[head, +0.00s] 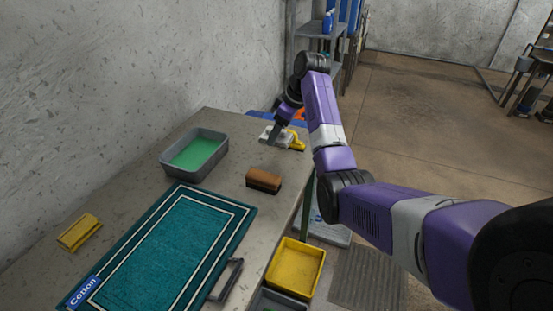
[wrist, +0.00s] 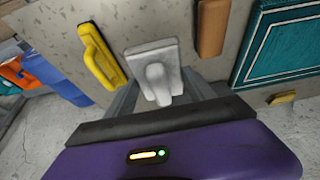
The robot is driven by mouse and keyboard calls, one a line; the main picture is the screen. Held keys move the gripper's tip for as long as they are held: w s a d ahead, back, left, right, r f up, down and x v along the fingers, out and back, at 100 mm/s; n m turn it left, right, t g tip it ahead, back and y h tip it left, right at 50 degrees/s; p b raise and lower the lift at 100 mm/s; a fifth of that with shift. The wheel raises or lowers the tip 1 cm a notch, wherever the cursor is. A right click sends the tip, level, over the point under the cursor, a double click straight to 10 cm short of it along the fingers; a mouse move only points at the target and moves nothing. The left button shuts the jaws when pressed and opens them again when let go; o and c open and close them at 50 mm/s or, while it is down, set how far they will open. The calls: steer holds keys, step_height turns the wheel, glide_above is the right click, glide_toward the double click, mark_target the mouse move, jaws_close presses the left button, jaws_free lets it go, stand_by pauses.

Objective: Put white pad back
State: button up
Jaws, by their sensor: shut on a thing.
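The white pad (head: 266,134) is at the far end of the table, and my gripper (head: 275,130) is over it. In the wrist view the white pad (wrist: 153,53) has a flat pale block and a rounded knob. The fingers of my gripper (wrist: 159,92) are shut on the knob, one on each side. I cannot tell whether the pad touches the table or is just above it. A yellow pad with a handle (head: 297,143) lies close beside it and also shows in the wrist view (wrist: 100,56).
A grey tray of green liquid (head: 165,166), a brown brush (head: 264,180), a teal rug (head: 165,250) labelled Cotton and a yellow sponge (head: 79,232) are on the table (head: 232,215). A yellow bin (head: 295,268) stands below the right edge. Blue and orange things lie beyond the far end.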

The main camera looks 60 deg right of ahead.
mark_target(289, 138)
step_height(289, 138, down, 11)
steer(key=shift+r+p, duration=0.15)
steer(key=shift+p, duration=0.2)
steer(key=o, duration=1.6)
steer(key=shift+o, duration=0.2)
steer(key=v, duration=1.2)
steer(key=shift+b, duration=0.3)
